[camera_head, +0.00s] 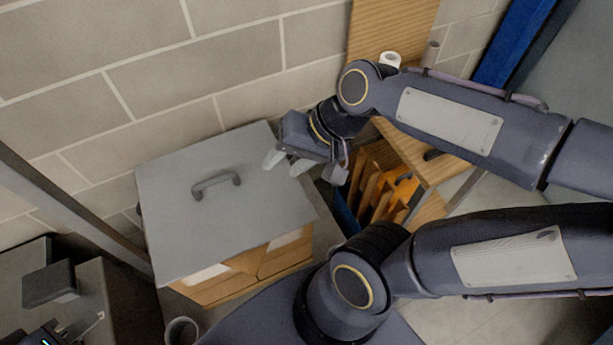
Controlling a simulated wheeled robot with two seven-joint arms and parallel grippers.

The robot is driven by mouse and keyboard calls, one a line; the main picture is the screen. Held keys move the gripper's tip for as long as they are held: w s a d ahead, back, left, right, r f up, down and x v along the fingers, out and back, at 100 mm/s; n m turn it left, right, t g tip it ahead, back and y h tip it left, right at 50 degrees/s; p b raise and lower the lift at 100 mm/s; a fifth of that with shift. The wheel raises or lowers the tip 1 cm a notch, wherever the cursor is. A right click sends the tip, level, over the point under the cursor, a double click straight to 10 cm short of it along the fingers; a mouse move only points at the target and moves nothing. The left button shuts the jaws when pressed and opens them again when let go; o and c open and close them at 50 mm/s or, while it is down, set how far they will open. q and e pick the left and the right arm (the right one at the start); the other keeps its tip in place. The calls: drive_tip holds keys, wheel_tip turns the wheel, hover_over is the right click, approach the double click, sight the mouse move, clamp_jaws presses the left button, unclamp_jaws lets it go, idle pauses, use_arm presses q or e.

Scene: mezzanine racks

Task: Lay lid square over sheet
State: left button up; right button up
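The lid (225,235) is a flat grey square panel with a dark bar handle (216,183) on top. It rests over a tan box (285,262) whose near side shows below it. White patches show under the lid's near edge; I cannot tell whether they are the sheet, which is otherwise hidden. My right gripper (286,163) is at the lid's right edge, near its far corner. Its pale fingertips are apart with nothing visible held between them; I cannot tell whether they touch the lid. I cannot make out my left gripper.
A wooden rack (382,190) with upright orange-brown boards stands right of the lid. A white roll (390,59) is behind my wrist. A block wall (195,75) closes the back. Dark equipment (50,284) fills the lower left, and a small cup (181,331) stands in front.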

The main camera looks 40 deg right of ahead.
drive_tip(key=shift+s+d+f+n+t+h, duration=0.15)
drive_tip(key=shift+s+f+n+t+h, duration=0.1)
drive_tip(key=shift+s+n, duration=0.55)
drive_tip(key=shift+s+d+f+n+t+h, duration=0.15)
drive_tip(key=shift+s+n+h, duration=0.15)
drive_tip(key=shift+s+n, duration=0.5)
drive_tip(key=shift+s+d+f+n+t+h, duration=0.15)
drive_tip(key=shift+s+f+n+t+h, duration=0.1)
drive_tip(key=shift+s+n, duration=0.55)
drive_tip(key=shift+w, duration=0.1)
